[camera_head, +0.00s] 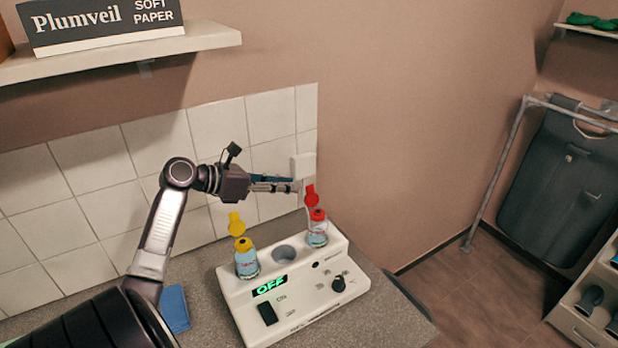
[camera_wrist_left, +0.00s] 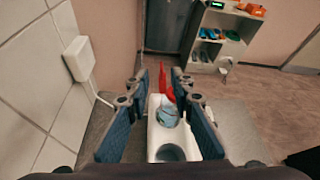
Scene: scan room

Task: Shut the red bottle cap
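The red bottle cap (camera_head: 310,194) stands flipped up, open, above the red-rimmed neck of a small clear bottle (camera_head: 317,234). The bottle stands upright in the right-hand socket of a white device (camera_head: 300,312). My left gripper (camera_head: 297,187) is beside the raised cap, on its left in the head view. In the left wrist view, its two blue-padded fingers (camera_wrist_left: 161,80) are apart, with the red cap (camera_wrist_left: 168,95) and bottle (camera_wrist_left: 167,114) showing between them, farther off. Whether a finger touches the cap cannot be told. My right gripper is not in view.
A second bottle (camera_head: 246,263) with a raised yellow cap (camera_head: 236,223) stands in the device's left socket; the middle socket (camera_head: 286,252) is empty. The device reads OFF. A tiled wall with a white wall box (camera_head: 304,165) is close behind. A blue cloth (camera_head: 174,308) lies left.

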